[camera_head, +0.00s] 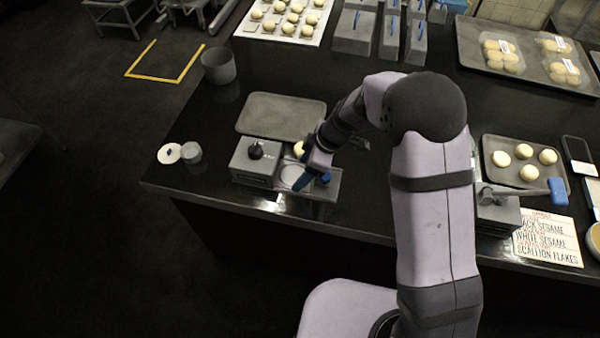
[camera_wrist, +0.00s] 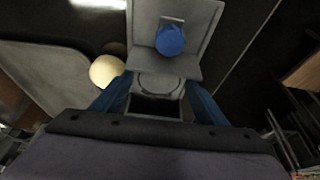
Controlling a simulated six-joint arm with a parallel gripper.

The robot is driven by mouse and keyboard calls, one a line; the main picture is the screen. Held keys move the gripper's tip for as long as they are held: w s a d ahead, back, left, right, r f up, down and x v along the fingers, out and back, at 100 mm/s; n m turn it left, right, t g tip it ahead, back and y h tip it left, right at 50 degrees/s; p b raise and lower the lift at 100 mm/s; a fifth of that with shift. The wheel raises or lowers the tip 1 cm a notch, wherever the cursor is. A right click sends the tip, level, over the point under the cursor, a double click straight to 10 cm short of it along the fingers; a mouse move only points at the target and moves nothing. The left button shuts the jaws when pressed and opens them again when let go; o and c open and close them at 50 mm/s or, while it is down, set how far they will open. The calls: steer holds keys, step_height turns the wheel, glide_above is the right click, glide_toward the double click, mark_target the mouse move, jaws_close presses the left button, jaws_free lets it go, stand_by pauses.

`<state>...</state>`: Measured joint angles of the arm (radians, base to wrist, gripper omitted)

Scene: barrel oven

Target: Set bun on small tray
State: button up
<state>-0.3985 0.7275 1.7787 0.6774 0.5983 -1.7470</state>
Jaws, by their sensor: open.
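In the wrist view the bun (camera_wrist: 106,70) lies just outside the left finger, not between the jaws. My gripper (camera_head: 312,180) is low over the device's right part; its blue fingers (camera_wrist: 158,95) are open with no bun between them. A grey tray (camera_head: 520,181) at the right holds several buns. A larger empty grey tray (camera_head: 262,114) lies behind the device. I cannot tell exactly what the bun rests on.
A blue knob (camera_wrist: 170,40) stands on the device close to my fingers. Small white cups (camera_head: 192,152) stand to the left, and a grey pot (camera_head: 218,66) farther back.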

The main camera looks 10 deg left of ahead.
steer(key=shift+r, duration=0.25)
steer(key=shift+b+v, duration=0.45)
steer(key=shift+v, duration=0.45)
steer(key=shift+b+v, duration=1.15)
steer(key=shift+v, duration=1.45)
steer(key=shift+s+d, duration=0.1)
steer(key=shift+d, duration=0.05)
steer(key=c, duration=0.3)
